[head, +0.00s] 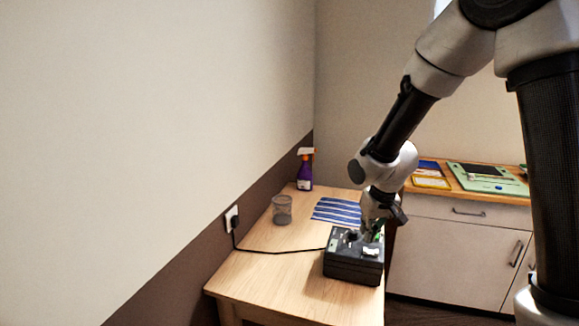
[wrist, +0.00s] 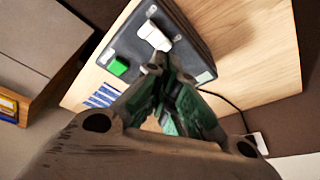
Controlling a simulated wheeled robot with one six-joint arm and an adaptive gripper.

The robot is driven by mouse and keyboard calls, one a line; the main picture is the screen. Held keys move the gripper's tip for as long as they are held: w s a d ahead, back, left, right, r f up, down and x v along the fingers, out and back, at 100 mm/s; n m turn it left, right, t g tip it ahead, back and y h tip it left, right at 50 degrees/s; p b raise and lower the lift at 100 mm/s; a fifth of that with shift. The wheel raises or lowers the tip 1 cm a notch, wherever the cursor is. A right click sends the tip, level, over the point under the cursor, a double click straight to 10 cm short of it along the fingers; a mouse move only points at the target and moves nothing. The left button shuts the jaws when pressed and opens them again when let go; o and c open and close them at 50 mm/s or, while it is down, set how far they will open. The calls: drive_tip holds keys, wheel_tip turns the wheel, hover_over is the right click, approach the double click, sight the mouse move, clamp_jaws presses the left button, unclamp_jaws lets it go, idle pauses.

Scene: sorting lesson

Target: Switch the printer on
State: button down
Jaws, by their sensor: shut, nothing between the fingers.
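The printer (head: 352,270) is a dark box on the wooden table, with a black cable at its left. In the wrist view its dark top (wrist: 190,48) carries a green button (wrist: 118,66) and a white switch-like part (wrist: 154,36). My gripper (head: 373,234) is over the printer's top, pointing down. In the wrist view my gripper (wrist: 166,66) is shut and empty, its fingertips close to the white part, with the green button to their left. I cannot tell whether the tips touch the printer. The gripper hides part of the printer's top.
On the table (head: 250,285) stand a mesh cup (head: 282,210) and a purple spray bottle (head: 305,172); a blue striped sheet (head: 336,211) lies behind the printer. The cable runs to a wall socket (head: 231,218). A cabinet (head: 455,245) at right holds a green board (head: 490,186).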

sight(366, 249)
wheel_tip(366, 249, up, 4)
drive_tip(key=shift+r, duration=0.2)
idle(0.4)
drive_tip(key=s+d+r, duration=0.4)
drive_tip(key=s+d, duration=0.1)
drive_tip(key=s, duration=0.3)
drive_tip(key=s+d+r+m, duration=0.1)
drive_tip(key=s+d+r, duration=0.4)
drive_tip(key=s, duration=0.4)
drive_tip(key=s+d+r+m+t, duration=0.1)
drive_tip(key=s+d+r, duration=0.3)
drive_tip(key=s, duration=0.5)
drive_tip(key=shift+d+r+h, duration=0.4)
drive_tip(key=shift+r, duration=0.2)
drive_tip(key=shift+s, duration=0.1)
